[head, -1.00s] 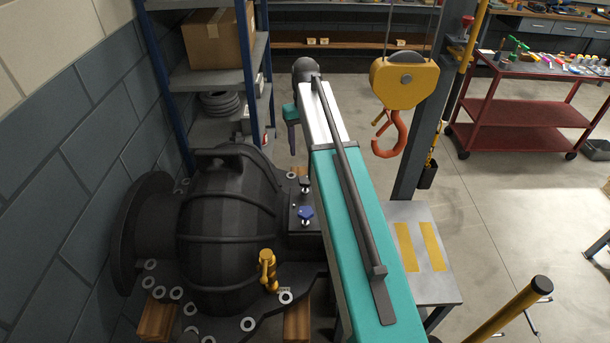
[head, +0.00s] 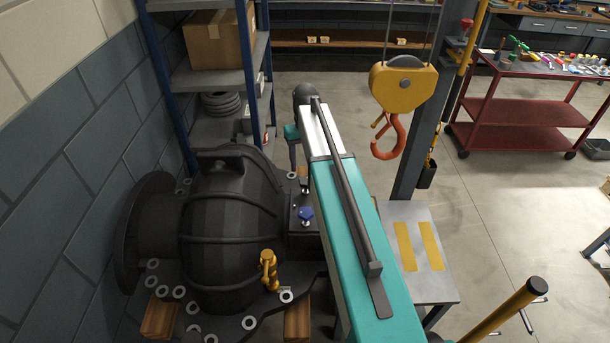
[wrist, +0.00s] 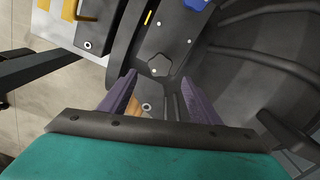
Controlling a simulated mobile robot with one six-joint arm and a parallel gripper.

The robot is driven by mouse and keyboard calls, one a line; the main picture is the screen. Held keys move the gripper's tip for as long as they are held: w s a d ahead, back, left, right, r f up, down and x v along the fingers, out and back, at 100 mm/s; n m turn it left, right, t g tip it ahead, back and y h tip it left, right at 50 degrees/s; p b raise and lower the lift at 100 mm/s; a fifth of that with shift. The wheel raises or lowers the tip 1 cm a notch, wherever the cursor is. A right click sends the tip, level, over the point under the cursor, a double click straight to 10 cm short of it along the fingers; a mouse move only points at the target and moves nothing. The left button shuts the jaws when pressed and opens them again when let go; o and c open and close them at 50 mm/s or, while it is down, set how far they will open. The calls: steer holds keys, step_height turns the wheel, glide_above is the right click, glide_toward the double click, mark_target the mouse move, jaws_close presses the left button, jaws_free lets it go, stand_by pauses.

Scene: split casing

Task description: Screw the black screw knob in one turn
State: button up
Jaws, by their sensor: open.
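The black screw knob (wrist: 159,65) is a dark lobed shape on a dark plate in the wrist view. It lies just beyond my fingertips, roughly centred between them. In the head view the black knob (head: 304,187) is small, on the flat block at the right of the casing. My gripper (wrist: 158,79) is open, with two purple fingers apart and nothing seen between them. In the head view only a small part of my gripper (head: 292,154) shows behind the casing. Whether the fingers touch the knob's level cannot be told.
A blue knob (head: 305,214) sits close to the black one; it also shows in the wrist view (wrist: 198,4). The dark round casing (head: 232,215) has a brass fitting (head: 268,270). An orange crane hook (head: 390,138) hangs right of my arm. A shelf (head: 205,78) stands behind.

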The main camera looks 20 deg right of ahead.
mark_target(305, 180)
steer(key=shift+f+p, duration=1.3)
steer(key=shift+f, duration=2.45)
steer(key=c, duration=1.1)
